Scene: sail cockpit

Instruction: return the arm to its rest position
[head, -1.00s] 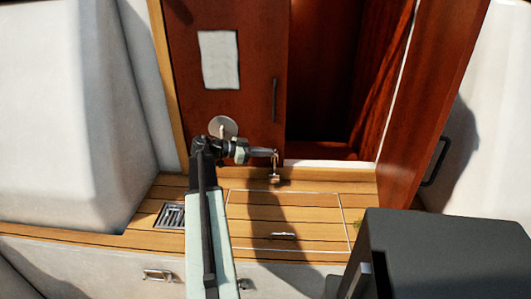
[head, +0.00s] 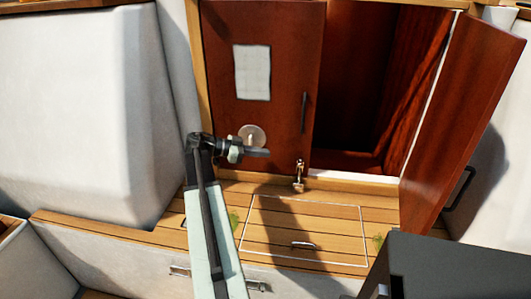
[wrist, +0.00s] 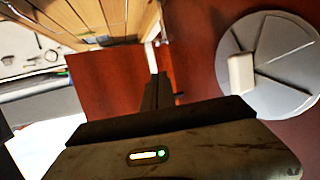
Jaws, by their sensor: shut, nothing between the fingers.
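My gripper (head: 262,153) is in the middle of the head view, at the end of my raised arm, pointing right in front of the left cabin door (head: 225,120). Its fingers are together and hold nothing. In the wrist view the closed fingers (wrist: 158,92) stand up ahead of the gripper body, with red-brown door wood behind them. A small brass padlock (head: 299,176) is at the foot of the door opening, right of and below the fingertips and apart from them in the picture.
The left door carries a paper sheet (head: 252,72), a round metal disc (head: 252,136) and a dark handle (head: 305,112). The disc shows close in the wrist view (wrist: 285,60). The right door (head: 465,120) stands open. Slatted decking (head: 340,235) with an outlined hatch lies below.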

